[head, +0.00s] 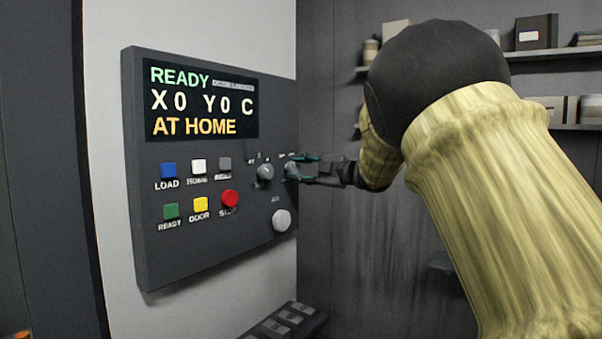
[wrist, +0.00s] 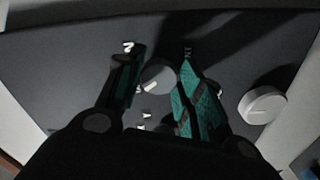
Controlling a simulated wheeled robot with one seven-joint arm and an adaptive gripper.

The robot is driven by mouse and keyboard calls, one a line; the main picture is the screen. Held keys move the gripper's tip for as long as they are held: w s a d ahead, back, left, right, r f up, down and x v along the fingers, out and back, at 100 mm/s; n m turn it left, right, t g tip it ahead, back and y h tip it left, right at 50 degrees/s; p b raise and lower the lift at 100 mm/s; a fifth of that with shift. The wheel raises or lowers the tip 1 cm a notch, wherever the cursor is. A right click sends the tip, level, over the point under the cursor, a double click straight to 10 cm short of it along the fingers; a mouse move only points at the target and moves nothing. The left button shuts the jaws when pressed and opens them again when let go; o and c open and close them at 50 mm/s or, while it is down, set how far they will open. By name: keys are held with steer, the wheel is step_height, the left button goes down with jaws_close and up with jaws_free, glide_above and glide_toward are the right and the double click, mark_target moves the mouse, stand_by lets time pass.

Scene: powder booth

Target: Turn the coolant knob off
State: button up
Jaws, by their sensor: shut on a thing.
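The control panel (head: 180,255) hangs on the pale wall in the head view. Two small grey knobs sit side by side at its right: a left knob (head: 265,172) and a right knob (head: 291,169). A larger white dial (head: 281,220) is below them. My gripper (head: 303,169) reaches in from the right and is shut on the right knob. In the wrist view that knob (wrist: 158,78) sits between the teal-padded fingers, and the white dial (wrist: 263,104) is at the right. The labels by the knobs are too small to read, so I cannot tell which one says coolant.
Left of the knobs are several buttons, including a red stop button (head: 229,198) and a blue LOAD button (head: 168,170). The screen (head: 203,103) reads READY and AT HOME. A dark keypad (head: 285,322) is below the panel. Shelves (head: 575,58) stand behind my arm.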

steer(key=o, duration=1)
steer(key=v, duration=1.2)
steer(key=shift+d, duration=0.1)
